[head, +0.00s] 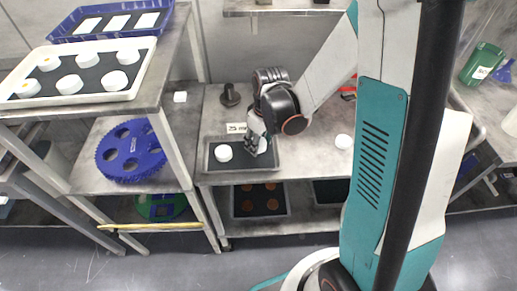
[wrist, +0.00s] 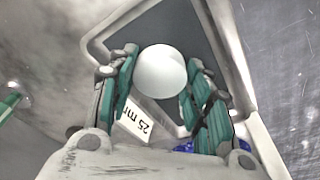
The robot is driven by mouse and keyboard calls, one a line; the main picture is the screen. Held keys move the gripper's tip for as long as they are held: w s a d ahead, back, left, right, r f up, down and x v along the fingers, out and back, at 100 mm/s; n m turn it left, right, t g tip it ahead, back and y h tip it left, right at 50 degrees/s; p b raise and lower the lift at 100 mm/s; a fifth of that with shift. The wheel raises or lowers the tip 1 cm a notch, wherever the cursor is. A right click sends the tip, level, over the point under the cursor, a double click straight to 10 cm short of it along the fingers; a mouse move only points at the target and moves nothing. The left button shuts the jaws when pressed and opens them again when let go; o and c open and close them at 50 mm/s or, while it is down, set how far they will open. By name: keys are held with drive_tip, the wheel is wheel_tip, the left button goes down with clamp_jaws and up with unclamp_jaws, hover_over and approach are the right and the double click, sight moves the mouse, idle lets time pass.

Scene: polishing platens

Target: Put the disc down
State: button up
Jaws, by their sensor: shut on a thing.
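My gripper (head: 258,148) reaches down over the right part of a grey tray (head: 238,171) with a dark mat on the middle bench. In the wrist view, my gripper (wrist: 161,62) is shut on a white disc (wrist: 160,72), with green-padded fingers on both sides of it. The dark mat and pale rim of the tray (wrist: 236,50) show behind the disc. I cannot tell whether the held disc touches the mat. In the head view the fingers mostly hide it.
A label (head: 236,128) stands behind the tray, reading "25 m..." in the wrist view (wrist: 138,122). A white disc (head: 343,142) lies on the bench to the right. A cream tray (head: 80,101) of white discs and a blue carrier wheel (head: 131,163) are at left. A dark cylindrical object (head: 230,95) stands behind.

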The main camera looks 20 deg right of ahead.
sight(260, 143)
drive_tip(key=shift+f+b, duration=0.55)
drive_tip(key=shift+f, duration=1.15)
drive_tip(key=shift+f, duration=0.15)
drive_tip(key=o, duration=1.2)
drive_tip(key=r+p, duration=0.1)
drive_tip(key=r, duration=0.3)
drive_tip(key=s+r+p, duration=0.1)
drive_tip(key=r+p, duration=0.1)
drive_tip(key=r, duration=0.2)
drive_tip(key=r+p, duration=0.1)
drive_tip(key=r, duration=0.3)
drive_tip(key=shift+s+d+r, duration=0.35)
drive_tip(key=s+r+m+t, duration=0.1)
drive_tip(key=s+r+t, duration=0.1)
drive_tip(key=s+r, duration=0.2)
drive_tip(key=s+a+r+m+t, duration=0.1)
drive_tip(key=s+r+m, duration=0.1)
drive_tip(key=s+r, duration=0.2)
drive_tip(key=s+r+m+t, duration=0.2)
drive_tip(key=s+r, duration=0.2)
drive_tip(key=r, duration=0.2)
drive_tip(key=shift+s+a+r+t+h, duration=0.3)
drive_tip(key=shift+s+r+h, duration=0.1)
